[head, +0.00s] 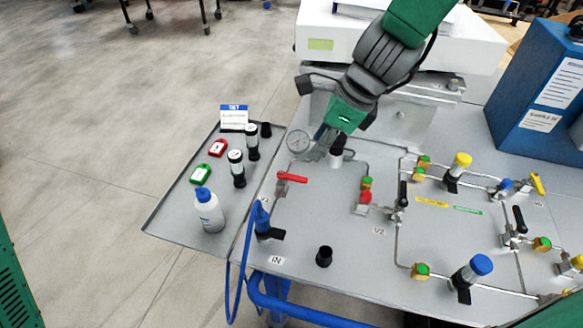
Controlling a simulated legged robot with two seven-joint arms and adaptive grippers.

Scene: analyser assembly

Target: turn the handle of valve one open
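The red lever handle (292,178) sits on a small metal valve body at the left of the grey panel and points right. I take it for valve one; the small tag beside it is too small to read. My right gripper (318,151) comes down from the top, above and a little right of the red handle, apart from it in the picture. Its fingers overlap the area by the round gauge (298,141) and a black-and-white fitting (337,146), so whether they are open or shut is unclear. My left gripper is out of view.
A grey side tray (165,222) holds a wash bottle (208,210), red and green tags and black cylinders. Tubing and other valves, one near the V2 label (378,231), fill the right. A blue box (535,90) stands at back right.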

